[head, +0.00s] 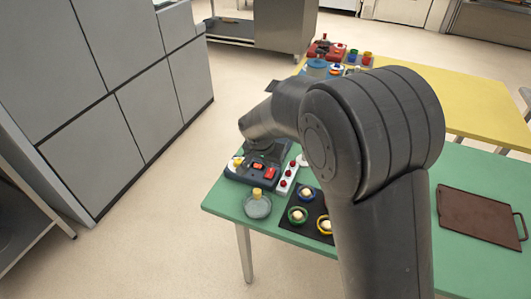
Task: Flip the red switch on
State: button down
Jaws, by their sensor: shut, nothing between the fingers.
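A dark grey switch box (240,177) sits at the far left corner of the green table. It bears a red switch (264,173), a smaller red part (258,165) behind it and a yellow and white knob (238,161) at its left. Whether the red switch is on or off is too small to tell. My arm reaches over the table from the right, and my gripper (262,146) points down just above the back of the box. It is small and partly hidden by my wrist. It looks shut and empty; contact with the box cannot be told.
A white strip with red buttons (287,180) stands right of the box. A glass lidded dish (257,205) and a black mat (293,228) with coloured rings lie in front. A brown tray (478,217) lies at the right. A yellow table (460,98) stands behind.

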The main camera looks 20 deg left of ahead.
aim_at(271, 170)
jog(key=shift+x, duration=1.8)
jog(key=shift+w+f+g, duration=0.15)
jog(key=shift+g, duration=0.15)
jog(key=shift+s+f, duration=0.1)
jog(key=shift+s, duration=0.85)
jog(key=v, duration=1.4)
jog(key=shift+s, duration=0.4)
